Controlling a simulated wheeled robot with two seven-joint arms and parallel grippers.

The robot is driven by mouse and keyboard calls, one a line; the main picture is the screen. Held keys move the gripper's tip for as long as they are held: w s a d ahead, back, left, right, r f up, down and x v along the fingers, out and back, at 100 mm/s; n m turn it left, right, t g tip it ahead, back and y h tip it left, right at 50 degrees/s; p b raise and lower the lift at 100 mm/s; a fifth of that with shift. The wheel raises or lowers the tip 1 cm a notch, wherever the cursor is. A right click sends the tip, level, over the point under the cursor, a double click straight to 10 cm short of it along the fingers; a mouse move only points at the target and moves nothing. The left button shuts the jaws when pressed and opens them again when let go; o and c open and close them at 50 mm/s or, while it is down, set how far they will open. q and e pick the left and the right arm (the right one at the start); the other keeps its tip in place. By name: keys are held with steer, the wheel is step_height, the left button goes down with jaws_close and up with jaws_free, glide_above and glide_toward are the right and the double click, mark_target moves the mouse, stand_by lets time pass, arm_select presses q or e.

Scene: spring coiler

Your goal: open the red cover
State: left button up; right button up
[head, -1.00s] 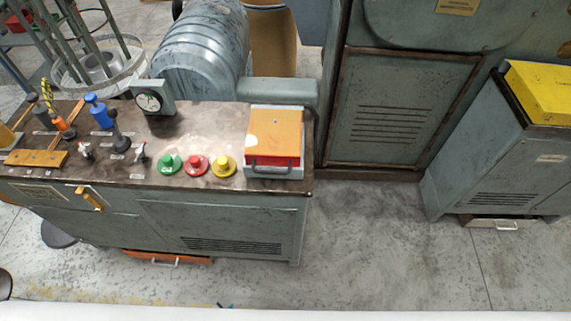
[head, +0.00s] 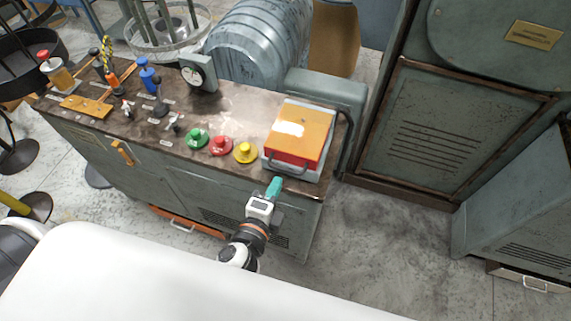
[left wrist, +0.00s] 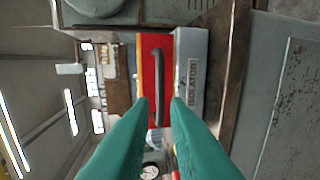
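The red cover (head: 297,151), orange-red on top, lies closed on a pale grey box at the right end of the console. Its dark handle (head: 288,166) is on the front face. In the left wrist view the red cover (left wrist: 150,52) is straight ahead, with the handle (left wrist: 158,85) running upright between the fingers. My left gripper (head: 274,186) is just in front of and below the handle. Its teal fingers (left wrist: 160,102) are apart, with the handle in line with the gap; I cannot tell whether they touch it. My right gripper is not in view.
Green (head: 196,138), red (head: 220,145) and yellow (head: 245,151) buttons sit left of the box on the console (head: 235,105). A gauge (head: 198,73) and levers stand farther left. A tall grey cabinet (head: 440,120) is at the right. The floor between is clear.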

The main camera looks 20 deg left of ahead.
mark_target(285, 169)
arm_select(q)
steer(key=p+x, duration=0.1)
steer(key=x, duration=0.6)
steer(key=shift+w+f, duration=0.1)
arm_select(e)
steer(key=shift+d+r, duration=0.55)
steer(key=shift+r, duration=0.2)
arm_select(q)
jaws_close()
